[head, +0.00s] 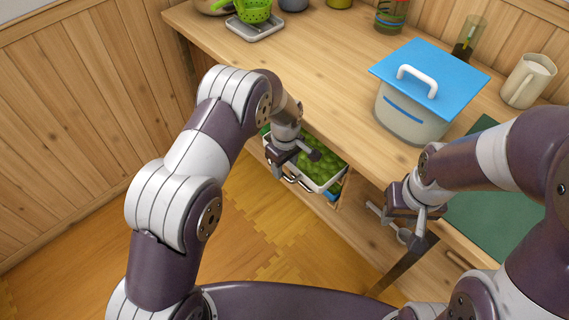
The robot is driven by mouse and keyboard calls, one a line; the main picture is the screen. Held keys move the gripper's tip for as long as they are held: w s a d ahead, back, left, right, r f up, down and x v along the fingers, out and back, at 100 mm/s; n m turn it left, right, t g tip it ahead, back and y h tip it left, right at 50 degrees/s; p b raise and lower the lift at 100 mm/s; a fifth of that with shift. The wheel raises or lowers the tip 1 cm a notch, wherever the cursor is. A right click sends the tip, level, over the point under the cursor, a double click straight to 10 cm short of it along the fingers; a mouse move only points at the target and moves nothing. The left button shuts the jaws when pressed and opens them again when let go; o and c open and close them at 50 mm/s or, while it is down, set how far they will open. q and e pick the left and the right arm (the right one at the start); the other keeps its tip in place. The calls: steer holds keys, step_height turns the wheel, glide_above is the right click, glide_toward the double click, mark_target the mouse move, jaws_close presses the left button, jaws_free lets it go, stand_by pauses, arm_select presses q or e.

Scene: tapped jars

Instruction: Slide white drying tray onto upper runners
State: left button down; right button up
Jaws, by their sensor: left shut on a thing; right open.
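The white drying tray (313,187) is under the wooden counter, filled with green round produce (318,165). A handle (296,183) shows on its front side. My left gripper (293,160) is shut at the tray's front edge, and its fingers partly hide the tray. The tray's back part and the runners are hidden under the counter top. My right gripper (392,222) is open and empty, in front of the counter's edge to the right of the tray.
On the counter (315,80) stand a pot with a blue lid (430,75), a jug (527,80), a scale (255,28) with a green colander (252,10), and jars. A green mat (480,215) lies at the right. The floor (245,215) is clear at left.

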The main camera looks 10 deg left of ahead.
stand_by(0.3)
arm_select(q)
jaws_free()
steer(key=shift+f, duration=0.1)
stand_by(0.5)
step_height(320, 180, up, 7)
steer(key=p, duration=0.5)
steer(key=shift+p, duration=0.4)
